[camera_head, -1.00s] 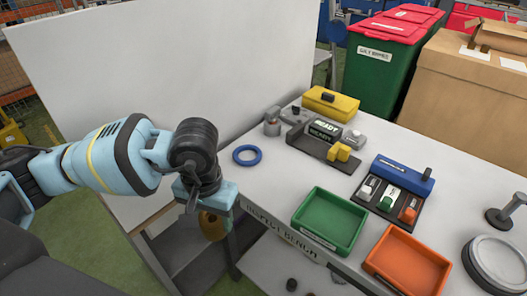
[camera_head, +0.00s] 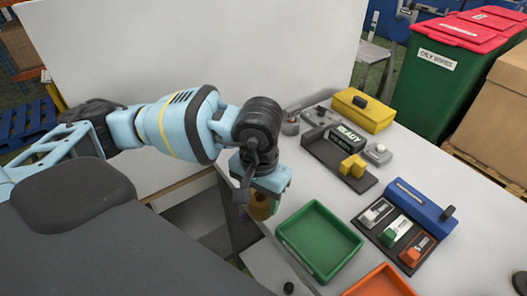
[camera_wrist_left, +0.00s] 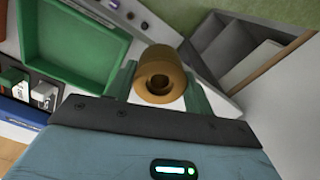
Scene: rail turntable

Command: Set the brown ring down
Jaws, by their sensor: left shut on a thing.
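The brown ring (camera_head: 261,206) hangs under my left gripper (camera_head: 264,198) in the head view, partly hidden by the hand. In the wrist view the brown ring (camera_wrist_left: 160,75) is a thick, short tube with its hole facing the camera. The two green fingers of the left gripper (camera_wrist_left: 160,88) are shut on it from both sides. In the head view it appears near the front edge of the bench (camera_head: 295,190), left of the green tray; I cannot tell its height. My right gripper is not in view.
A green tray (camera_head: 319,241) and an orange tray (camera_head: 380,283) sit along the bench's front. Behind are a READY-marked device (camera_head: 342,141), a yellow box (camera_head: 363,109) and a blue-backed rack (camera_head: 420,205). Bare bench lies between the device and the green tray.

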